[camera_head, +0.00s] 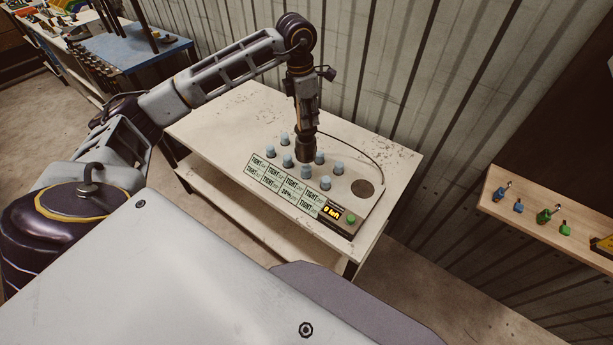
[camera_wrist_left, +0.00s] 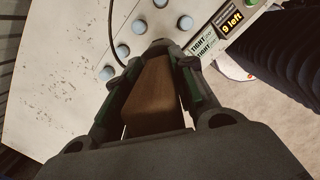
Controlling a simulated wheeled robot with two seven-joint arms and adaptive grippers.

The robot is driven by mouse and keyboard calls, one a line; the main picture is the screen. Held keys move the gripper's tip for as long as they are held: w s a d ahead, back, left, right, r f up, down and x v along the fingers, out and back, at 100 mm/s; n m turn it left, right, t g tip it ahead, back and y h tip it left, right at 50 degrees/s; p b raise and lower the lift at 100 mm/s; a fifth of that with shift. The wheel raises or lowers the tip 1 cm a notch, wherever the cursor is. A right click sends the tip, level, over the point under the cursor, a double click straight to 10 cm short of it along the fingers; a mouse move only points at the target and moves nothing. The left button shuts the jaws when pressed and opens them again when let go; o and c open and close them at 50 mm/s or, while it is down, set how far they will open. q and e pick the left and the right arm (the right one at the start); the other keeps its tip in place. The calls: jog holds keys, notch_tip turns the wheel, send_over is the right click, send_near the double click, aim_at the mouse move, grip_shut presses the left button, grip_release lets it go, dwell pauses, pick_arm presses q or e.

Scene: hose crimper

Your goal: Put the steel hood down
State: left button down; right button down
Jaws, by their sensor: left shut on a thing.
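My left gripper (camera_head: 305,122) points down over the test panel (camera_head: 343,212) and is shut on a dark brown, cup-like thing (camera_head: 306,149), which I take to be the steel hood. In the left wrist view the hood (camera_wrist_left: 153,97) sits between both fingers. In the head view its lower end is among the pale blue knobs (camera_head: 288,160) on the panel. I cannot tell whether it touches the panel or covers a knob. A dark round spot (camera_head: 362,188) lies bare at the panel's right end. My right gripper is out of view.
The panel lies on a worn white table (camera_head: 215,125) with free room at left. It has green-white "TIGHT" labels, a lit display (camera_head: 333,211) and a green button (camera_head: 351,219). A thin cable arcs behind the knobs. A corrugated wall stands behind; a wooden shelf (camera_head: 545,222) is at right.

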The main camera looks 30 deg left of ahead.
aim_at(307, 132)
pick_arm(q)
jog(key=shift+n, duration=0.7)
jog(key=shift+r+n, duration=0.1)
jog(key=shift+n, duration=0.2)
notch_tip(307, 132, down, 5)
jog(key=shift+f+p, duration=0.2)
jog(key=shift+p, duration=0.25)
jog(key=shift+w+f, duration=0.1)
jog(key=shift+f, duration=0.35)
